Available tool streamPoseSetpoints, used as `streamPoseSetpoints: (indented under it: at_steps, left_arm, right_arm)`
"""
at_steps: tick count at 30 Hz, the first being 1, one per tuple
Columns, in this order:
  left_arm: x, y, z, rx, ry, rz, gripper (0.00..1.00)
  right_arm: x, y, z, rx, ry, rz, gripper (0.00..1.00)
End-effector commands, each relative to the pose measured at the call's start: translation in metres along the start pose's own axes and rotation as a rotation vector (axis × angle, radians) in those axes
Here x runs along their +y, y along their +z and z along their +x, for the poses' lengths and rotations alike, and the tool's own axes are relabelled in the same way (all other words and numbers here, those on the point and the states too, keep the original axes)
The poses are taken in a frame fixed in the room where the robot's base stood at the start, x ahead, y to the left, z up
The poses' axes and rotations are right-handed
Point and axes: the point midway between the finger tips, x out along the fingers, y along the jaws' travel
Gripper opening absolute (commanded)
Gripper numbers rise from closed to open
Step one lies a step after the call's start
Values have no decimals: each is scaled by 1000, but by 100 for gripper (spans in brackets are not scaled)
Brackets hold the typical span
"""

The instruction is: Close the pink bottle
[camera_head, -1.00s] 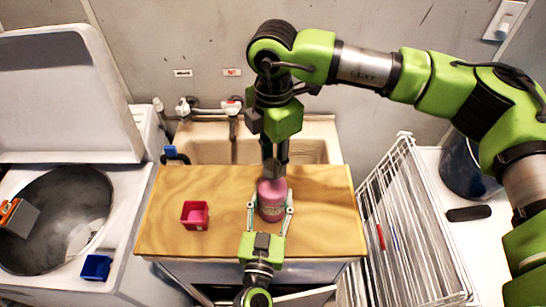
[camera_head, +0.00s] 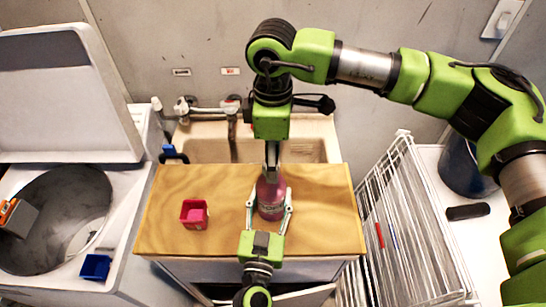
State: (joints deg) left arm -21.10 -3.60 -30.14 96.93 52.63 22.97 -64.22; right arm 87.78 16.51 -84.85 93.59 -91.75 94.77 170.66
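The pink bottle (camera_head: 271,204) stands upright on the wooden board in the head view. My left gripper (camera_head: 270,194) reaches it from the front, with one finger on each side of the body, and is closed around it. My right gripper (camera_head: 272,170) points straight down at the top of the bottle. Its fingers are seen nearly edge-on, so their gap does not show. The bottle's top, and any cap there, is mostly hidden by these fingers.
The wooden board (camera_head: 320,222) lies in front of a sink (camera_head: 205,150). A small red box (camera_head: 194,222) with something pink in it stands left of the bottle. An open washer (camera_head: 125,215) is at the left, a white wire rack (camera_head: 405,225) at the right.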

Motion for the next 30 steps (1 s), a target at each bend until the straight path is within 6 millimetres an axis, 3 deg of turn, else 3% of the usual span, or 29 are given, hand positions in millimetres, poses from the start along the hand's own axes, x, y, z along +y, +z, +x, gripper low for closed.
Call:
streamPoseSetpoints:
  at_steps: [8,19,30]
  left_arm:
    - [0,3,-1,-6,1,0,0]
    - [0,3,-1,-6,2,0,0]
    - [0,3,-1,-6,2,0,0]
  right_arm:
    - [0,0,-3,1,0,-1,43]
    - [0,0,-44,0,0,-1,43]
    - [0,0,-45,0,-1,-21,41]
